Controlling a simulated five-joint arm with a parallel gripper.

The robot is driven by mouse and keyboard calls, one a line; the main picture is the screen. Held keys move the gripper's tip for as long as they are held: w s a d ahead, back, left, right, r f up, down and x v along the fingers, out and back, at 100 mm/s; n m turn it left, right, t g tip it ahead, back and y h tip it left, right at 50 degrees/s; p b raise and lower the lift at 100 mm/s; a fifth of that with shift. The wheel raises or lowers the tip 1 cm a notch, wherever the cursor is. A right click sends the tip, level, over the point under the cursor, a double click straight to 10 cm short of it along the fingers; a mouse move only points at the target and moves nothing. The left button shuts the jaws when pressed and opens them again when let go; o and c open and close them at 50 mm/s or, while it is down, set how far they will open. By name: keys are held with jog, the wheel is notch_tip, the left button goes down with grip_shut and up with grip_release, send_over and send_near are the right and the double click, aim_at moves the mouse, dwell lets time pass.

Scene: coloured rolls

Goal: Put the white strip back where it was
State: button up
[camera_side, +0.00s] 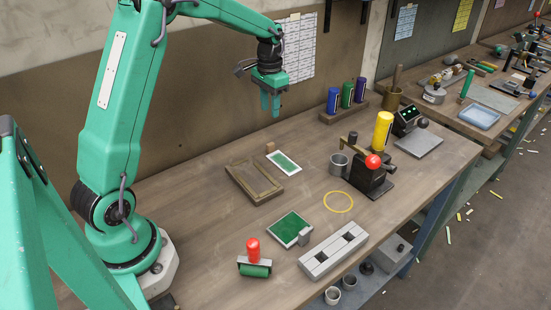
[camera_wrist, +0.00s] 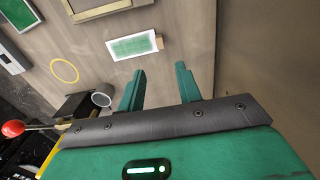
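A white-bordered card with a green face (camera_side: 285,163) lies on the bench behind the wooden frame; it also shows in the wrist view (camera_wrist: 134,46). A small wooden block (camera_side: 270,147) is at its end. I see no plain white strip; I cannot tell whether this card is the one meant. My gripper (camera_side: 270,104) is raised above the back of the bench, fingers pointing down. In the wrist view its two green fingers (camera_wrist: 159,82) stand apart with nothing between them.
A wooden frame (camera_side: 254,181), a yellow ring (camera_side: 338,202), a grey slotted block (camera_side: 333,249), a green pad (camera_side: 289,228) and a red-handled roller (camera_side: 253,258) lie nearer. A black device with a red knob (camera_side: 373,162) stands right, beside a grey cup (camera_side: 338,164). Coloured rolls (camera_side: 347,95) stand behind.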

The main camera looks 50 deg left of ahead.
jog(key=shift+d+r, duration=0.1)
jog(key=s+d+r+t, duration=0.3)
jog(key=s+d+r, duration=0.6)
jog(key=s+r, duration=0.1)
jog(key=s+d+t, duration=0.1)
jog(key=s+d, duration=0.2)
jog(key=s, duration=0.4)
jog(key=s+d+t, duration=0.1)
jog(key=s+d, duration=0.2)
jog(key=s, duration=0.5)
jog(key=shift+d+r+t, duration=0.15)
jog(key=shift+r+t, duration=0.05)
jog(key=shift+t, duration=0.1)
dwell(0.6)
